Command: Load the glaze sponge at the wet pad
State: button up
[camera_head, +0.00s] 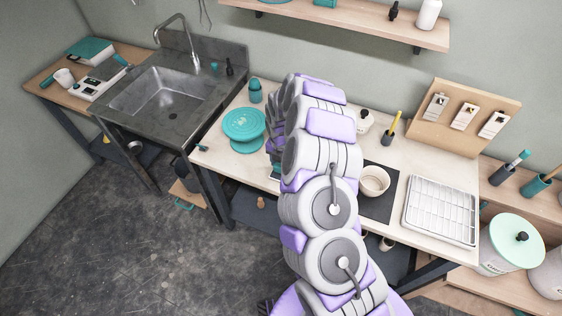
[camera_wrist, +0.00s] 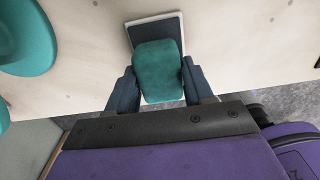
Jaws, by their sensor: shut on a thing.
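The glaze sponge (camera_wrist: 160,72) is a teal-green rounded block in the wrist view. My gripper (camera_wrist: 162,88) is shut on it, with one dark finger on each side. Beneath or just beyond the sponge is a pad with a dark face and a pale rim (camera_wrist: 144,29), which looks like the wet pad. The sponge covers much of it, and I cannot tell whether they touch. In the head view my arm hides the gripper and nearly all of this spot; only a sliver of teal shows beside the arm.
A teal wheel stand (camera_head: 244,124) stands on the table left of my arm. A cream bowl (camera_head: 374,180) on a dark mat (camera_head: 380,209) and a white rack (camera_head: 441,211) are to the right. A sink (camera_head: 166,91) is at left. Bare tabletop (camera_wrist: 236,50) lies beside the pad.

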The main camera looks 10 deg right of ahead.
jog(key=shift+s+f+b, duration=0.1)
jog(key=shift+f+b, duration=0.45)
jog(key=shift+b, duration=0.05)
dwell(2.6)
jog(key=shift+r+p, duration=0.55)
jog(key=shift+r, duration=3.05)
jog(key=r+m, duration=0.1)
jog(key=m, duration=0.1)
jog(key=r+m, duration=0.1)
jog(key=m, duration=0.1)
jog(key=r+m, duration=0.1)
jog(key=m, duration=0.1)
jog(key=shift+s+r+m, duration=0.15)
jog(key=shift+s+m, duration=0.15)
jog(key=shift+s, duration=0.1)
jog(key=s+r+m, duration=0.4)
jog(key=r+m, duration=0.5)
jog(key=m, duration=1.3)
jog(key=shift+s+r, duration=0.25)
jog(key=shift+s, duration=0.15)
